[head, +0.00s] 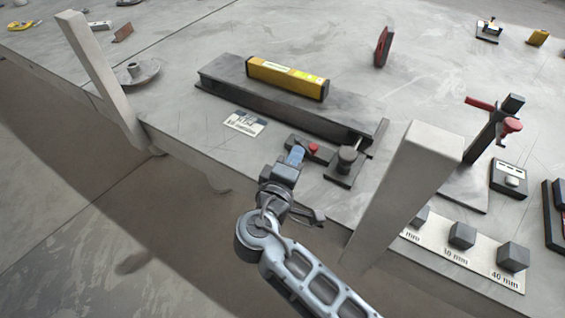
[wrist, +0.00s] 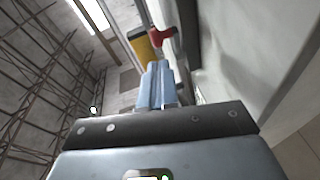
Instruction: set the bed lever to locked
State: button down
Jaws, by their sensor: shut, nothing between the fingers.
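The bed is a long dark rail (head: 290,113) on the table, with a yellow level (head: 287,77) lying on top. At its near right end is a dark bracket with a small red-tipped lever (head: 313,148), which I take for the bed lever. My gripper (head: 296,154) is shut and empty, its blue fingers just left of the red tip. In the wrist view the shut fingers (wrist: 157,75) point toward the red lever tip (wrist: 162,37), and the yellow level (wrist: 143,47) shows beyond. I cannot tell whether the fingers touch the lever. Its setting is not readable.
A round dark knob (head: 347,158) stands right of the lever. A printed card (head: 245,123) lies in front of the rail. A pale post (head: 408,185) rises at the right, and another post (head: 100,80) at the left. Several grey blocks (head: 462,235) sit on a marked strip.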

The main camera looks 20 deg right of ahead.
aim_at(311, 149)
jog(key=shift+d+f, duration=0.15)
jog(key=shift+d, duration=0.65)
jog(key=shift+d+f, duration=0.15)
jog(key=shift+d, duration=0.55)
